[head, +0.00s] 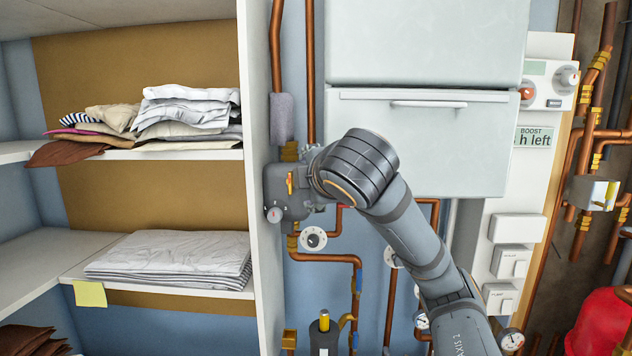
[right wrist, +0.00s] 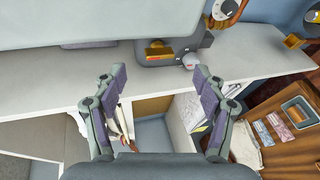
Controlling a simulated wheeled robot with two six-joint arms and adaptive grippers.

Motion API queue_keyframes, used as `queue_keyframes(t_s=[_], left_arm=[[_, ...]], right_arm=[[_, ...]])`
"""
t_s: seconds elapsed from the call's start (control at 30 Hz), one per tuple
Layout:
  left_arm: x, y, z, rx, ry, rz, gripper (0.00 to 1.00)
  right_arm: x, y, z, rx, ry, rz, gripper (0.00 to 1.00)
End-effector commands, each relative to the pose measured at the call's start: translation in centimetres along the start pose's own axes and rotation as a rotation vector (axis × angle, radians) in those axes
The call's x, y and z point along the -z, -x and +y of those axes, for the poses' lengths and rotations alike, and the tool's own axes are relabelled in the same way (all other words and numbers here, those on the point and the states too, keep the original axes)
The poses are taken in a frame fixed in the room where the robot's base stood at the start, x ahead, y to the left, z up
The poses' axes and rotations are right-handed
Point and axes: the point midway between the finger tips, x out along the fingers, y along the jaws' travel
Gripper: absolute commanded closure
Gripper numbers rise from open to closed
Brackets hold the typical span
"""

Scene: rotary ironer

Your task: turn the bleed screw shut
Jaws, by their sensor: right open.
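A grey valve body (head: 280,188) sits on the copper pipework beside the white shelf side panel. It carries a small upright orange-yellow piece (head: 290,183) and a small round gauge (head: 274,214). I cannot tell for sure which part is the bleed screw. My right gripper (head: 312,180) is just right of the body, its fingers mostly hidden behind my wrist. In the right wrist view the gripper (right wrist: 160,78) is open and empty. The grey body (right wrist: 152,60) with its orange-yellow piece (right wrist: 160,57) lies ahead between the fingertips, apart from them. My left gripper is not in view.
The shelf side panel (head: 253,140) stands close left of the valve. Shelves hold folded linen (head: 180,260). A white dial (head: 313,239) and copper pipes are below right. A pale cabinet (head: 425,140) is behind my arm. A red tank (head: 600,325) is at lower right.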

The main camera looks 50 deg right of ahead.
Motion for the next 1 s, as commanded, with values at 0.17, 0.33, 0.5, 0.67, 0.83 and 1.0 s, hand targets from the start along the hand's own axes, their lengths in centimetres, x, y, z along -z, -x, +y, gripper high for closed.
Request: queue_keyframes(t_s=[0.17,0.33,0.5,0.67,0.83,1.0], left_arm=[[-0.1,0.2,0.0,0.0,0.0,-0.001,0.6],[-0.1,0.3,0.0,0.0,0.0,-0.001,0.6],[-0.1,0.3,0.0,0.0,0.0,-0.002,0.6],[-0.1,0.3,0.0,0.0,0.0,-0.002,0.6],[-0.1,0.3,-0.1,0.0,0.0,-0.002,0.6],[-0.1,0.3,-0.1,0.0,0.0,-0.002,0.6]], right_arm=[[-0.1,1.4,-0.4,-0.001,0.003,-0.003,0.28],[-0.2,2.7,-0.8,-0.002,0.002,-0.002,0.28],[-0.2,3.2,-1.0,0.002,0.001,-0.002,0.28],[-0.2,3.2,-1.1,0.002,0.0,-0.001,0.28],[-0.2,3.2,-1.1,0.003,0.001,-0.002,0.28],[-0.2,3.2,-1.1,0.002,0.001,-0.001,0.28]])
